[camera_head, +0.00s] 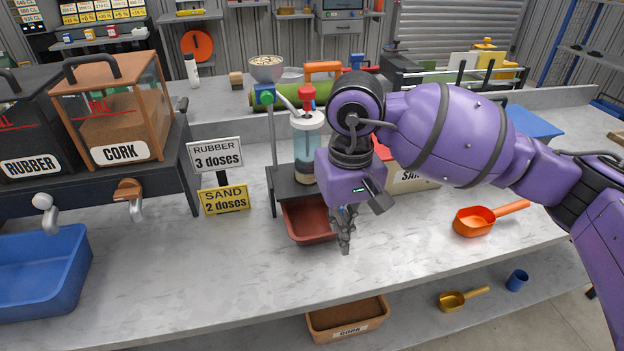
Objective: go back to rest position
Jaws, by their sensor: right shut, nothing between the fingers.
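My right arm, purple, comes in from the right. Its gripper (345,230) points down over the marble-patterned counter (400,260), right of the red-brown tray (307,222). The fingers are shut and empty, and they overlap the tray's right edge in the picture; I cannot tell whether they touch it. The arm hides part of the box labelled "SA..." (412,184) behind it. My left gripper is not in view.
Rubber (30,130) and cork (112,105) bins stand left, above a blue tub (40,270). Dose signs (216,155) stand beside a dispenser stand (275,150). An orange scoop (474,222) lies right. A cork bin (347,320) sits below the counter's front edge.

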